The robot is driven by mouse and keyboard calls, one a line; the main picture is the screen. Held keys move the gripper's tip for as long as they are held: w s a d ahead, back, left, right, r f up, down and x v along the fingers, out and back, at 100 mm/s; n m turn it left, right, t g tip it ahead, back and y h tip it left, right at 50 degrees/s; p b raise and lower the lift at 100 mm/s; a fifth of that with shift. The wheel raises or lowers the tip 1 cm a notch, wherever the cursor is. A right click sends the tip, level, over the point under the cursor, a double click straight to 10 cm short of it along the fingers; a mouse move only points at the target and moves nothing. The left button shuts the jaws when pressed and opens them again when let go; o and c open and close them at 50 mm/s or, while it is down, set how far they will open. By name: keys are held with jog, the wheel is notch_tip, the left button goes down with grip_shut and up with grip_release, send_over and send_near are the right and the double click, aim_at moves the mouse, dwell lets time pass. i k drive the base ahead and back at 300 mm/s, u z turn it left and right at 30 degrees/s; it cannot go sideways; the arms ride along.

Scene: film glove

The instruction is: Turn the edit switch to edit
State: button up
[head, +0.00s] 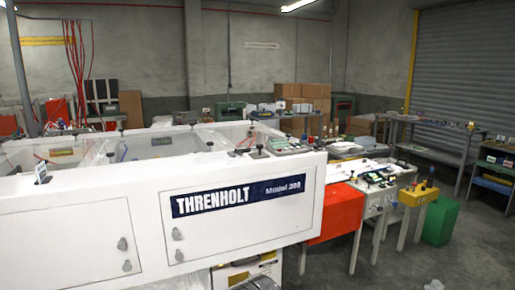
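A large white machine (120,205) marked THRENHOLT Model 300 fills the left and middle of the head view. A small control panel (289,145) sits on its top at the right end. Small dark knobs or levers (259,148) stand just left of that panel. They are too small to read any label, and I cannot tell which one is the edit switch or how it is set. My gripper is not in view.
A red-orange unit (338,212), a bench with small devices (376,184) and a yellow box (419,196) stand right of the machine. A green bin (441,220) stands beyond. The floor (400,265) at the lower right is mostly clear.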

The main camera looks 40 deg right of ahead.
aim_at(259, 146)
jog(key=z, duration=0.05)
jog(key=i, duration=1)
jog(key=u, duration=0.05)
